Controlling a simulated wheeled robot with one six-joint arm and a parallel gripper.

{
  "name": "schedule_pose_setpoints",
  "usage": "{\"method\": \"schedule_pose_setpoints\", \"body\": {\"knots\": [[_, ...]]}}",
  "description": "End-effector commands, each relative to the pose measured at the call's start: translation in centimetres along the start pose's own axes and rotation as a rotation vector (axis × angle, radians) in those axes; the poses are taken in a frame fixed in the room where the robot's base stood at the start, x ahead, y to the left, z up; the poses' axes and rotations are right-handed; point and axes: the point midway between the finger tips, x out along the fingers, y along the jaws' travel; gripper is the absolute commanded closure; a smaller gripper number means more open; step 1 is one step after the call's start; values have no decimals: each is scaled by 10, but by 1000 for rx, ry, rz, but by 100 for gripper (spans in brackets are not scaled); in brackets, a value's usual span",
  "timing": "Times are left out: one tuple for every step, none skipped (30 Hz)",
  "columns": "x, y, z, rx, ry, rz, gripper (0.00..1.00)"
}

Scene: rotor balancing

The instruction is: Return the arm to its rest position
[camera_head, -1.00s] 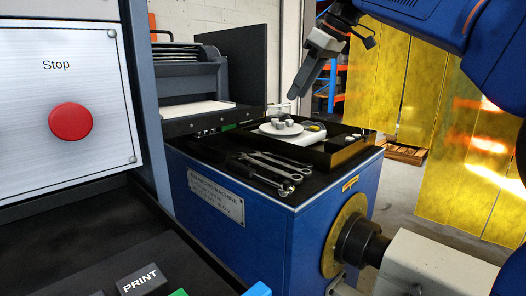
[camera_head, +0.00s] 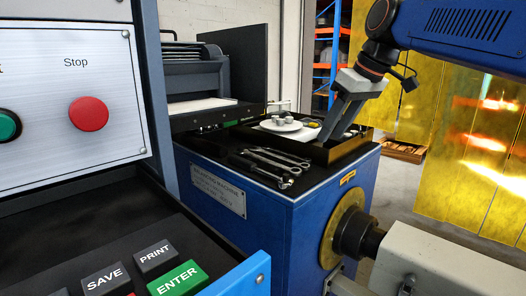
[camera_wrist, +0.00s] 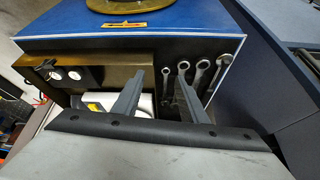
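My blue arm (camera_head: 465,35) reaches in from the upper right in the head view. My gripper (camera_head: 338,122) points down over the right part of the tray on the blue balancing machine (camera_head: 230,200). In the wrist view the two grey fingers of my gripper (camera_wrist: 158,95) stand wide apart with nothing between them. Behind the fingers are a white scale (camera_wrist: 105,100), partly hidden, and several wrenches (camera_wrist: 200,72). In the head view the scale's round plate (camera_head: 280,126) carries small metal pieces.
A control panel with a red Stop button (camera_head: 88,113) and a green ENTER key (camera_head: 178,277) fills the left. A printer (camera_head: 205,108) stands behind the wrenches. A shaft with a yellow disc (camera_head: 345,225) sticks out at the right. Yellow curtains (camera_head: 470,150) hang behind.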

Motion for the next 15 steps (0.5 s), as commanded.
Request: {"method": "schedule_pose_setpoints", "body": {"knots": [[5, -2, 25, 40, -5, 19, 61], [10, -2, 38, 64, -10, 30, 61], [16, -2, 55, 95, -13, 46, 61], [20, -3, 68, 119, -16, 57, 61], [25, -4, 82, 142, -18, 69, 61], [32, -4, 100, 173, -23, 85, 61], [37, -5, 113, 196, -24, 96, 61], [42, -6, 127, 218, -27, 107, 61], [49, -7, 145, 247, -29, 123, 61], [55, -9, 159, 269, -31, 134, 61], [61, -10, 172, 290, -31, 146, 61], [69, -12, 191, 318, -34, 161, 61], [75, -13, 205, 340, -35, 172, 61], [82, -15, 219, 361, -36, 183, 61], [90, -17, 238, 386, -37, 199, 61]]}}
